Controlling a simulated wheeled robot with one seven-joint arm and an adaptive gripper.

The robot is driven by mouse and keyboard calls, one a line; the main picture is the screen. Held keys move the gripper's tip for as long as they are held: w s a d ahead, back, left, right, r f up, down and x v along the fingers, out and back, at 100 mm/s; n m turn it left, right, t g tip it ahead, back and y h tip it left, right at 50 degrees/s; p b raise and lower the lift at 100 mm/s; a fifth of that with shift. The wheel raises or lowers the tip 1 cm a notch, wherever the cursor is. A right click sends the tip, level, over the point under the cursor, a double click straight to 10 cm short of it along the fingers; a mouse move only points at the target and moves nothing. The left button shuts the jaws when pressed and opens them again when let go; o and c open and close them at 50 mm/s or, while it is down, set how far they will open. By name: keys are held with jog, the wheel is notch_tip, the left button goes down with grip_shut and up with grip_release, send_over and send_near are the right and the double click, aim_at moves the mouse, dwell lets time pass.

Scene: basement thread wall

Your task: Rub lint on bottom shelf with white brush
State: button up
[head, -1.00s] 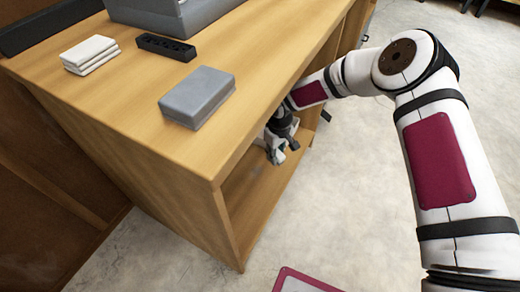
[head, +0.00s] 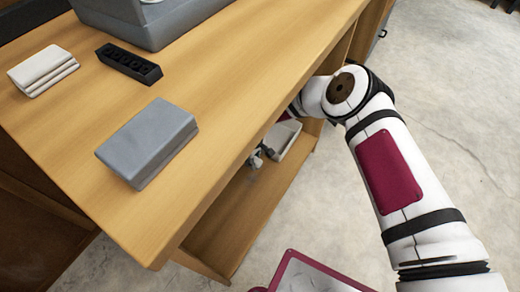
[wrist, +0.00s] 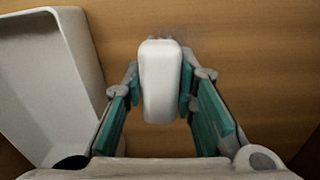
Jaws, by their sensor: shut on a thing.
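My gripper (wrist: 160,88) is shut on the white brush (wrist: 161,75), with one teal finger on each side of it. The brush's far end is at or just above the wooden bottom shelf (wrist: 255,60); contact is not clear. A faint greyish patch, perhaps lint (wrist: 184,40), shows at the brush's far end, partly covered by it. In the head view my gripper (head: 256,160) is under the tabletop, over the bottom shelf (head: 238,215). The brush cannot be made out there.
A whitish tray (wrist: 82,45) lies on the shelf left of my gripper; it also shows in the head view (head: 287,138). The tabletop (head: 200,180) overhangs my gripper and holds a grey box (head: 148,140), a black holder (head: 128,63) and white cloths (head: 43,70).

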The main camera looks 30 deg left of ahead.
aim_at(245, 187)
jog(key=shift+w+f, duration=0.25)
jog(key=shift+f, duration=0.05)
jog(key=shift+f+b, duration=1.35)
jog(key=shift+f, duration=1.4)
jog(key=shift+f, duration=1)
jog(key=shift+s+a+r+p, duration=0.15)
jog(key=shift+s+p, duration=0.45)
jog(key=shift+s, duration=1)
jog(key=shift+s+a+p, duration=0.15)
jog(key=shift+s+p, duration=0.15)
jog(key=shift+s, duration=1.5)
jog(key=shift+s+f, duration=0.25)
jog(key=shift+s, duration=0.05)
jog(key=shift+b, duration=0.4)
